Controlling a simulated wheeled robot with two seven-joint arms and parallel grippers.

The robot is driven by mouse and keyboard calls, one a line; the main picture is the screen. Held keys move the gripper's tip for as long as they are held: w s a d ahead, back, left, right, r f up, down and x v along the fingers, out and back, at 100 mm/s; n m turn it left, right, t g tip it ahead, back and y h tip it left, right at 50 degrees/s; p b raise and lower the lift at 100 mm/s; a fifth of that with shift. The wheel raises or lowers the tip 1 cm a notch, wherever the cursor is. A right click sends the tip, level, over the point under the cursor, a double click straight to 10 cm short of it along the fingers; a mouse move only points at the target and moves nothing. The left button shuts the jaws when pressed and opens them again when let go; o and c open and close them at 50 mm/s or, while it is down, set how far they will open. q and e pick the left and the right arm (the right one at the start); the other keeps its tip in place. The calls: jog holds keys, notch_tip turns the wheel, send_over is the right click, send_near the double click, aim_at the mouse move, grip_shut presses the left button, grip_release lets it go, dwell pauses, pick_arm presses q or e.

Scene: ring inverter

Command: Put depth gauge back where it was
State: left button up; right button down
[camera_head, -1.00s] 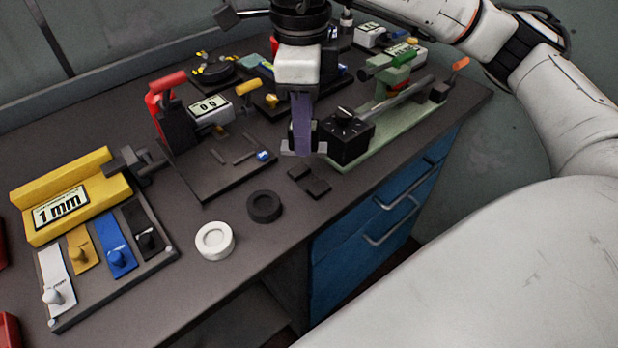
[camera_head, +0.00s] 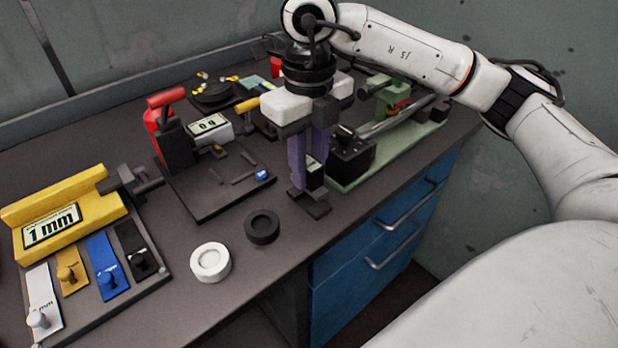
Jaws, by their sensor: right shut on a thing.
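My right gripper (camera_head: 308,182) reaches down from the upper middle, with purple fingers. It is shut on a small dark device with a pale display (camera_head: 314,172), which looks like the depth gauge; the fingers hide much of it. The gauge is upright, just over or touching small flat dark blocks (camera_head: 318,209) near the table's front edge. I cannot tell whether it touches them. My left gripper is not in view.
Close right of the gripper stands a black box on a green-based machine (camera_head: 352,158). Left are a dark plate (camera_head: 215,205) with a red-handled tool, a black ring (camera_head: 262,227), a white ring (camera_head: 210,263) and a yellow 1 mm block (camera_head: 65,215).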

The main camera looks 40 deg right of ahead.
aim_at(309, 180)
notch_tip(309, 180, down, 3)
jog(key=shift+r, duration=0.2)
jog(key=shift+f, duration=0.25)
jog(key=c, duration=1.5)
grip_release()
jog(key=shift+r, duration=0.1)
